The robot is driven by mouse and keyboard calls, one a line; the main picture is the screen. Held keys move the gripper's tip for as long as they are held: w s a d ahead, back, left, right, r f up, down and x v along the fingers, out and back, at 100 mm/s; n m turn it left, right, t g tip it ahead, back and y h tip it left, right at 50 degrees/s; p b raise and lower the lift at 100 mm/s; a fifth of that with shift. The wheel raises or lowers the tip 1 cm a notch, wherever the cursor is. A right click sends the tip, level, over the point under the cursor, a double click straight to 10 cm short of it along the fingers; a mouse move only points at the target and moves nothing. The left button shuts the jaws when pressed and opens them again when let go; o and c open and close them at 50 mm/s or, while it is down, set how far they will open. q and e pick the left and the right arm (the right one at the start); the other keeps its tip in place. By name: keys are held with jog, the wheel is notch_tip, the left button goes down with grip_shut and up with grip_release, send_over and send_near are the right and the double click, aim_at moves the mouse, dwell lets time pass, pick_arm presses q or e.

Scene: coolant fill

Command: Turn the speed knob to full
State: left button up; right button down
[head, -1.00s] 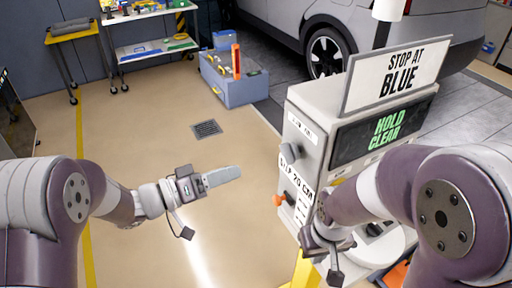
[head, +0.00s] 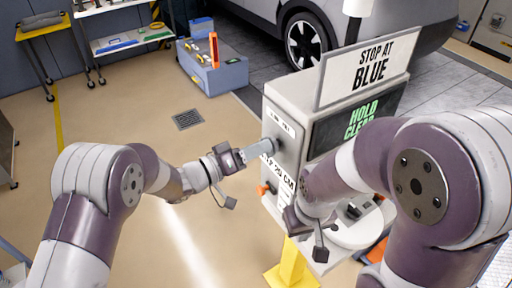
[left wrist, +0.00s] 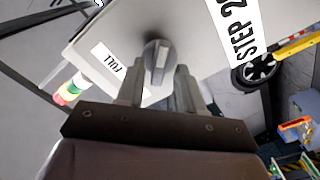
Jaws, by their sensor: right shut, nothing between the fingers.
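The speed knob (left wrist: 157,58), a dark round knob with a lighter raised grip bar, sits on the light side panel of the machine (head: 292,95). A white label reading FULL (left wrist: 112,62) is beside it, upside down in the left wrist view. My left gripper (left wrist: 158,80) is open, its two fingertips just short of the knob and roughly either side of it; contact cannot be told. In the head view the left gripper (head: 266,146) points at that panel and partly hides the knob. My right gripper (head: 315,232) is shut and empty in front of the machine.
A sign reading STOP AT BLUE (head: 368,68) stands on top of the machine, above a screen reading HOLD CLEAR. An orange knob (head: 263,188) is low on the same side panel. The floor to the left is clear around a drain grate (head: 187,120).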

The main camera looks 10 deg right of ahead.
pick_arm(q)
jog(key=shift+s, duration=0.1)
grip_shut()
jog(key=shift+s+d+f+m+b, duration=0.1)
jog(key=shift+m+b, duration=2.9)
jog(key=shift+b, duration=0.05)
jog(key=shift+s+f+m+b, duration=0.1)
jog(key=shift+s+m+b, duration=0.05)
jog(key=shift+m+b, duration=2.9)
jog(key=shift+s+d+m+b, duration=0.1)
jog(key=shift+m+b, duration=2.85)
jog(key=shift+b, duration=0.15)
jog(key=shift+o, duration=1.3)
grip_release()
jog(key=shift+r, duration=0.15)
